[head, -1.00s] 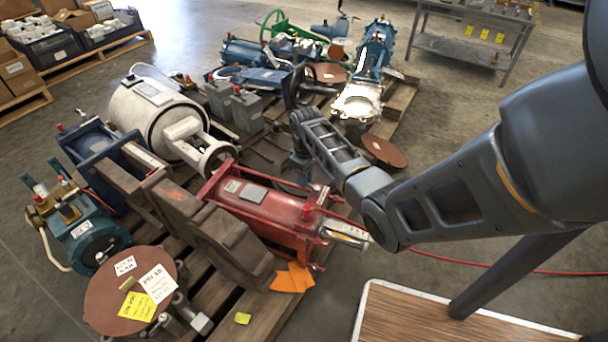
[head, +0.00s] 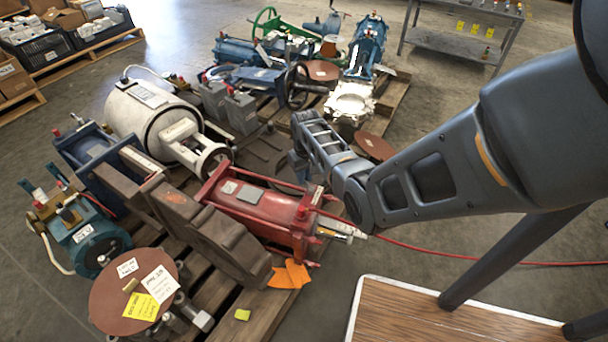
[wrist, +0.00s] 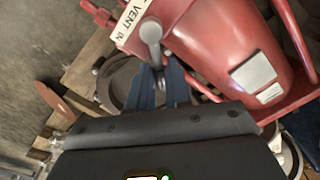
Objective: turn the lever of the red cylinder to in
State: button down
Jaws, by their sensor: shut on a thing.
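The red cylinder (head: 262,207) lies on the pallet in the middle of the head view, with red tie rods and pale plates on its side. In the wrist view its red body (wrist: 215,45) fills the upper right. A white label (wrist: 132,20) on it reads "VENT IN". The grey lever (wrist: 151,36) has its round hub beside that label, and its arm runs down between my fingers. My gripper (wrist: 161,88) is shut on the lever. In the head view the fingers and lever are hidden behind the cylinder and my arm.
A brown flange block (head: 220,240) stands against the cylinder's near left end. A white cylinder (head: 150,118) lies behind it. A handwheel valve (head: 293,87) stands beyond my wrist. A red hose (head: 450,250) crosses the floor at right. A wood-topped platform (head: 430,318) is at the front.

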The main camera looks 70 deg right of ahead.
jog(key=c, duration=1.1)
grip_release()
jog(key=shift+o, duration=0.2)
jog(key=shift+r, duration=0.1)
notch_tip(320, 180, up, 8)
jog(key=p, duration=0.3)
jog(key=shift+s+f, duration=0.1)
jog(key=shift+f, duration=0.1)
